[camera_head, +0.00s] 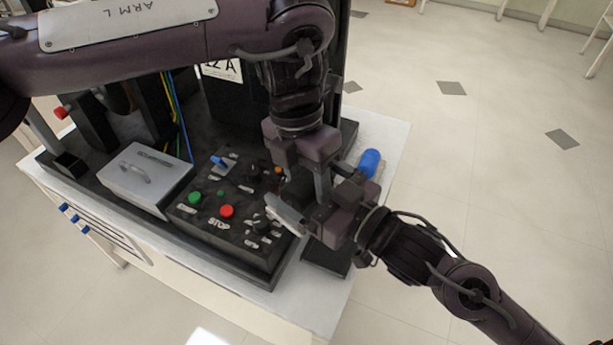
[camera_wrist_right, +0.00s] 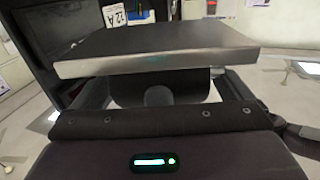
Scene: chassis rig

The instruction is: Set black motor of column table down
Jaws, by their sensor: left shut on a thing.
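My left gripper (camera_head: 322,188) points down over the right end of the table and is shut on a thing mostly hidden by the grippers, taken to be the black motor. A dark part (camera_head: 345,170) shows just right of its fingers; I cannot tell if it belongs to the motor. My right gripper (camera_head: 292,208) comes in from the lower right, close against the left one. In the right wrist view its fingers stand apart beside a dark body (camera_wrist_right: 160,92) under a grey flat plate (camera_wrist_right: 150,48). I cannot tell whether that body is the motor.
A black control panel (camera_head: 185,212) with green and red buttons and a grey lidded box (camera_head: 145,178) stand on the white-topped table (camera_head: 395,140). A blue cylinder (camera_head: 370,162) lies behind the grippers. A black pad (camera_head: 325,256) lies at the table's front right. Floor right is clear.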

